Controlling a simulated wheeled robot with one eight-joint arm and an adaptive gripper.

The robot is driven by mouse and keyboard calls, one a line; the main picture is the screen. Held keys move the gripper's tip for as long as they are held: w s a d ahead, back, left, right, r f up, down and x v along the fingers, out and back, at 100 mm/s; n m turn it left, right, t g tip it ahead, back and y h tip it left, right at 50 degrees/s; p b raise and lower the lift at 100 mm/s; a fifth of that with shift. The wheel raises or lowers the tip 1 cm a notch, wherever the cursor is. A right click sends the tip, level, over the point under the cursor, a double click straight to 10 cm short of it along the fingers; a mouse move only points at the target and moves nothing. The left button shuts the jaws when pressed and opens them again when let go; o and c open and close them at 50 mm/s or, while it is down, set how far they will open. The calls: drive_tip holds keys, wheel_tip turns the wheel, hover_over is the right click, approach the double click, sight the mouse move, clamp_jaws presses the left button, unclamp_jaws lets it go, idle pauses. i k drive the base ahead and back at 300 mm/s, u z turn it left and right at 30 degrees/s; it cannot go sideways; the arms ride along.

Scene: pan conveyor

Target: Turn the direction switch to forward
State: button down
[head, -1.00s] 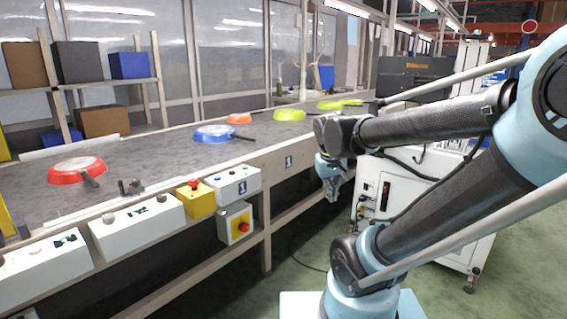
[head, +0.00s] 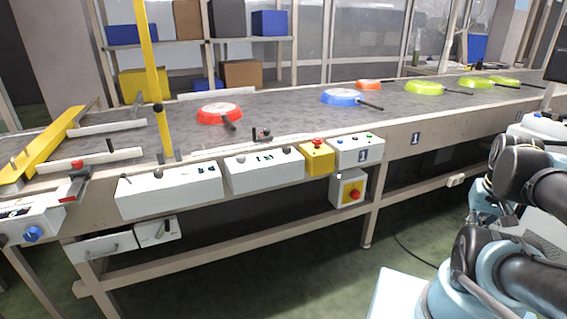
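Several control boxes line the front of the conveyor (head: 270,128). I cannot tell which control is the direction switch. A small white box with a dark lever handle (head: 158,231) hangs under the left part. A blue knob (head: 32,233) is on the far-left box. My gripper (head: 484,217) is at the right, pointing down, apart from all the controls. It is small and partly hidden by my arm, so its fingers are unclear.
Red (head: 219,113), blue (head: 341,97), orange and green pans lie on the belt. A yellow post (head: 152,70) and yellow guide bar (head: 40,150) stand at the left. A red emergency button (head: 317,142) tops a yellow box. Green floor in front of the conveyor is open.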

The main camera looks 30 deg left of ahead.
sight(240, 158)
drive_tip(key=u, duration=1.2)
drive_tip(key=k, duration=0.95)
drive_tip(key=u, duration=0.45)
drive_tip(key=i, duration=1)
